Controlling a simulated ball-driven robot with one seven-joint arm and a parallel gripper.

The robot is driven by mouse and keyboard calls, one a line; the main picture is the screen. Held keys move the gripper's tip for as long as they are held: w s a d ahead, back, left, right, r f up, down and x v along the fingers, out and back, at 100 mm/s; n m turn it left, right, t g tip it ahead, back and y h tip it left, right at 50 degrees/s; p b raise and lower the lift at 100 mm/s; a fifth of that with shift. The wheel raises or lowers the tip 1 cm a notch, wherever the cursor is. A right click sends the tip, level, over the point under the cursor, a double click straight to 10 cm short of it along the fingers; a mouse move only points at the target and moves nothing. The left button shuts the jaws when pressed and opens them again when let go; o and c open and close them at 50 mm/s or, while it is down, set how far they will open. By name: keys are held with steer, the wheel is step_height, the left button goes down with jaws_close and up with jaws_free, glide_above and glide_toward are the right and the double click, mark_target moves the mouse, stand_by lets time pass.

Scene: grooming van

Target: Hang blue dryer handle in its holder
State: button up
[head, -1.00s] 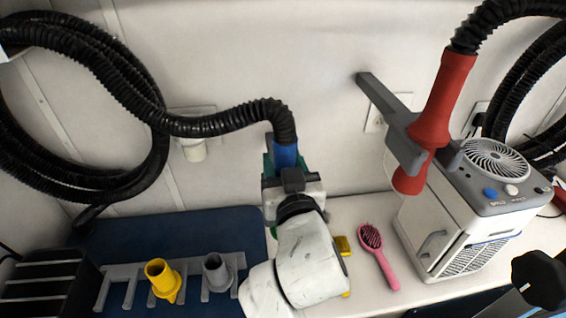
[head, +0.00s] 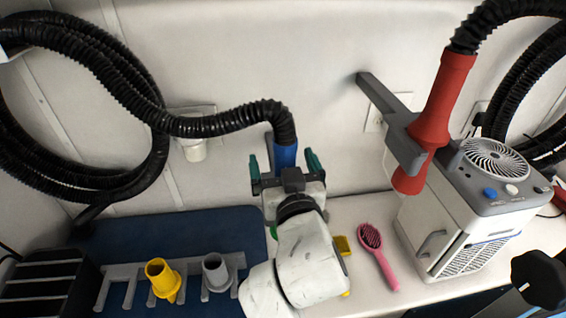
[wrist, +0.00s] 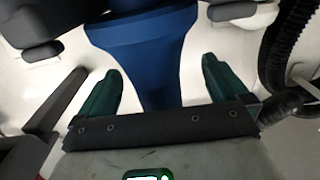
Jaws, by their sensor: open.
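The blue dryer handle (head: 285,155) sits at the end of a black hose, near the wall and behind my gripper. Much of it is hidden in the head view. In the wrist view the blue handle (wrist: 150,55) shows as a wide flared body narrowing toward my gripper. My gripper (head: 284,163) is open, with one green finger on each side of the handle. In the wrist view there are gaps between the fingers (wrist: 160,88) and the handle. Dark grey pieces flank the handle's wide end there; I cannot tell for certain whether they are its holder.
A red dryer handle (head: 440,100) hangs in a grey wall holder (head: 385,98) at right, above a white dryer unit (head: 455,225). A pink brush (head: 377,255) lies on the counter. Yellow (head: 162,278) and grey (head: 215,272) nozzles stand in a rack at left.

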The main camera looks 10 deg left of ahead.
stand_by(0.3)
steer(key=v, duration=1)
stand_by(1.4)
stand_by(0.5)
